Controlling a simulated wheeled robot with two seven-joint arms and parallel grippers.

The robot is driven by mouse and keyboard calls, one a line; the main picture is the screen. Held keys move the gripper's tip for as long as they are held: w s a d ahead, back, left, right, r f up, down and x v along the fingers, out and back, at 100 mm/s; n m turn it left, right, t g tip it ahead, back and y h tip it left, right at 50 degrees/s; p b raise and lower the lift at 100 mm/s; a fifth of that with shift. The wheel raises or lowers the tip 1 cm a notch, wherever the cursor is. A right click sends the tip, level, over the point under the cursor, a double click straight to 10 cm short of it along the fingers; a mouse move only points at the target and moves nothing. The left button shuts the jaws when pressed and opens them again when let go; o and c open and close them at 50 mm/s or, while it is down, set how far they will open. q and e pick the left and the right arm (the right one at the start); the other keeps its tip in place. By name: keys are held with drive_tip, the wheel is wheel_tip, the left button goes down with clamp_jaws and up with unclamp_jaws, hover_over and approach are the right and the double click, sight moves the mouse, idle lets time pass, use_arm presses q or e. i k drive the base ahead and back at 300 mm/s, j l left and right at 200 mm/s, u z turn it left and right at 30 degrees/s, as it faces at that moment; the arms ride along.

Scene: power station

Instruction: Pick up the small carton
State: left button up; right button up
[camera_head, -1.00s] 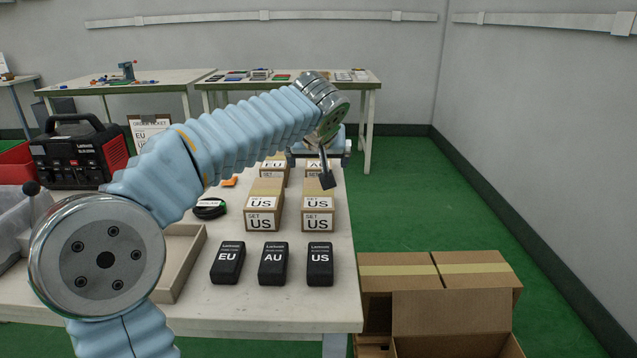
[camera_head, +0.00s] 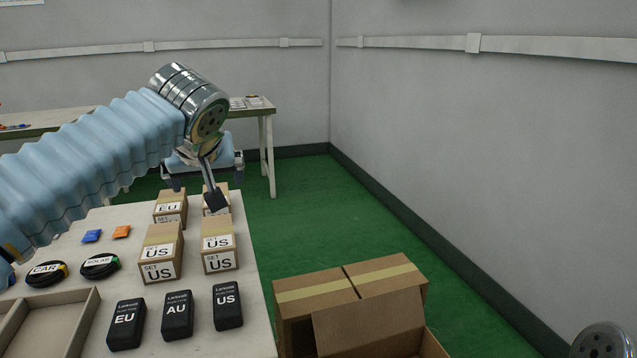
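Several small brown cartons with white labels stand on the table at its right side. Two in front read "US": the left one (camera_head: 161,253) and the right one (camera_head: 219,245). Behind them are an "EU" carton (camera_head: 170,206) and another carton (camera_head: 222,211) whose label is mostly hidden by my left arm's hardware. My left gripper (camera_head: 205,178) is over these back cartons, its two dark fingers wide apart. I see nothing held in it, and cannot tell its exact height above them. My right gripper is out of view.
Black "EU" (camera_head: 127,325), "AU" (camera_head: 177,316) and "US" (camera_head: 227,305) blocks stand at the front. A tray (camera_head: 85,325), two cable coils (camera_head: 100,266) and blue and orange pieces lie left. Large cardboard boxes (camera_head: 350,286) stand right of the table, one open. Green floor beyond is clear.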

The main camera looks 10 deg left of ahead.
sight(161, 256)
drive_tip(key=k+l, duration=0.8)
drive_tip(key=k, duration=0.05)
